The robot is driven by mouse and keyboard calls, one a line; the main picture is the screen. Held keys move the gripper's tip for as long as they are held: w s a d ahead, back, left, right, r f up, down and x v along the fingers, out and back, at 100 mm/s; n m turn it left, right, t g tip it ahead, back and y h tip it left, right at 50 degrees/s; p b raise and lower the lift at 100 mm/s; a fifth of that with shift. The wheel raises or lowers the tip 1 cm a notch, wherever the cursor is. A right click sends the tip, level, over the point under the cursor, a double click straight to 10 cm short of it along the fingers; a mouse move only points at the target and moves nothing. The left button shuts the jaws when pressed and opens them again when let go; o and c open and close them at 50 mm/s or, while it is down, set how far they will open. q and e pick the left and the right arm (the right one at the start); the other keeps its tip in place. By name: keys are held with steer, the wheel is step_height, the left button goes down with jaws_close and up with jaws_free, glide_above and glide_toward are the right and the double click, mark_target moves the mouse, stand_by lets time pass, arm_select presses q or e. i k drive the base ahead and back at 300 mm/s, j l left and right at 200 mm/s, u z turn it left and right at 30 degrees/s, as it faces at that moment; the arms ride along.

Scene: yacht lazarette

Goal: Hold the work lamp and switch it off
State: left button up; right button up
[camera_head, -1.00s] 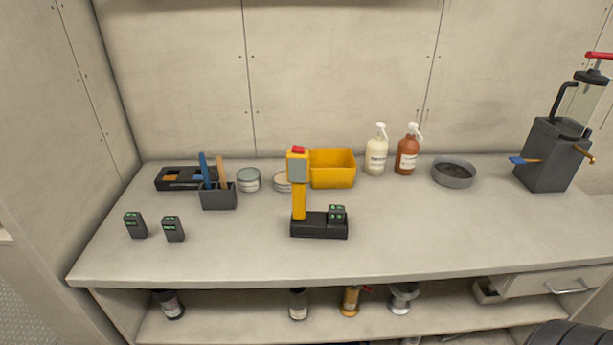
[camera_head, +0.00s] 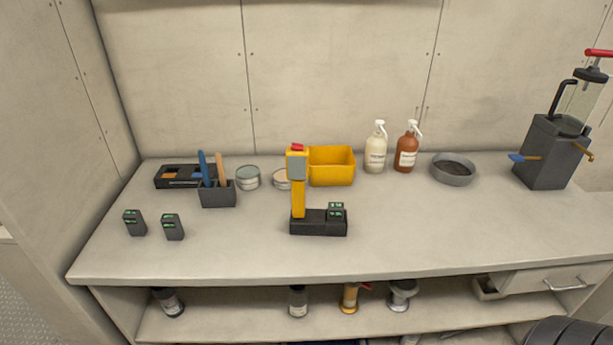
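The work lamp (camera_head: 298,185) stands upright near the middle of the bench. It has a yellow stem, a grey panel on its head and a red part on top. Its foot is in or on a black base (camera_head: 318,228), with a small dark block with green marks (camera_head: 336,211) at the base's right side. I cannot tell whether the lamp is lit. Neither of my grippers shows in the head view.
The bench (camera_head: 420,240) is clear in front of the lamp. Two dark blocks (camera_head: 172,226) stand at left, a tool holder (camera_head: 217,194) behind them. A yellow bin (camera_head: 331,167), two pump bottles (camera_head: 376,150), a grey bowl (camera_head: 453,170) and a dark pump device (camera_head: 550,150) stand behind or right.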

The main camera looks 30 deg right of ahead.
mark_target(296, 147)
steer(key=k+l, duration=0.15)
steer(key=l, duration=0.25)
steer(key=k+l, duration=0.15)
steer(key=l, duration=0.2)
steer(key=k+l+u, duration=0.1)
steer(key=l, duration=0.3)
steer(key=k+l, duration=0.2)
steer(key=l, duration=0.2)
